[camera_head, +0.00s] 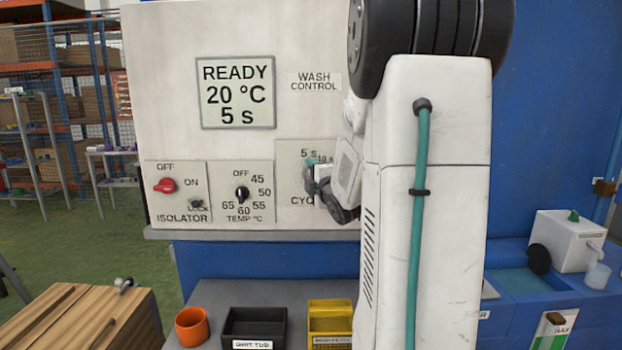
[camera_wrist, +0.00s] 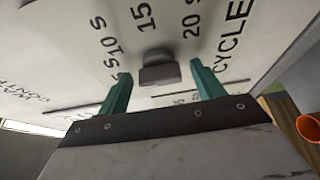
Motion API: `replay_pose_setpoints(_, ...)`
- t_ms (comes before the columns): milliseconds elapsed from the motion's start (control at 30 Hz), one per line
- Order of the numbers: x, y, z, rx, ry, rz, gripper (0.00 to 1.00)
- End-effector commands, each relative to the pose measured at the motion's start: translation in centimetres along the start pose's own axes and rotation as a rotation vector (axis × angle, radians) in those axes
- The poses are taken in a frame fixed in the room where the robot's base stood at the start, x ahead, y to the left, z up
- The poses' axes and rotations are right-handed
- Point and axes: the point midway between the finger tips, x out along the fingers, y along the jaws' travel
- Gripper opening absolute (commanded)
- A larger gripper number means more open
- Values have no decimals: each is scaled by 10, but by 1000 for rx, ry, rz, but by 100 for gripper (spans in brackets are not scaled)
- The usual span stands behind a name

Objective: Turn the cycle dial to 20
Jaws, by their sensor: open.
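The cycle dial's dark knob (camera_wrist: 158,72) shows in the wrist view on a pale panel, with 5 S, 10 S, 15 and 20 S labels around it and the word CYCLE to the right. My gripper (camera_wrist: 157,69) is open, with one teal finger on each side of the knob in the picture and neither seen touching it. How deep the fingers reach along the knob is unclear, and I cannot make out a pointer mark. In the head view, my gripper and arm hide the knob and most of the cycle panel (camera_head: 291,155). The display (camera_head: 236,93) reads READY, 20 °C, 5 s.
Left of the cycle panel are the temperature dial (camera_head: 242,194) and the red isolator switch (camera_head: 165,185). Below stand an orange cup (camera_head: 192,326), a black tub (camera_head: 254,327) and a yellow bin (camera_head: 330,322). A ledge (camera_head: 250,233) runs under the panel.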

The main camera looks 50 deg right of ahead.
Motion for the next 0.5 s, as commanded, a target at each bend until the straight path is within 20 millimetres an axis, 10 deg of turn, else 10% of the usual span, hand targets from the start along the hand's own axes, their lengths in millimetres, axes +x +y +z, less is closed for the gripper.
replay_pose_setpoints(200,0,0,0,0,0,0,67)
replay_pose_setpoints(367,0,0,0,1,0,0,23)
replay_pose_setpoints(500,0,0,0,2,0,0,23)
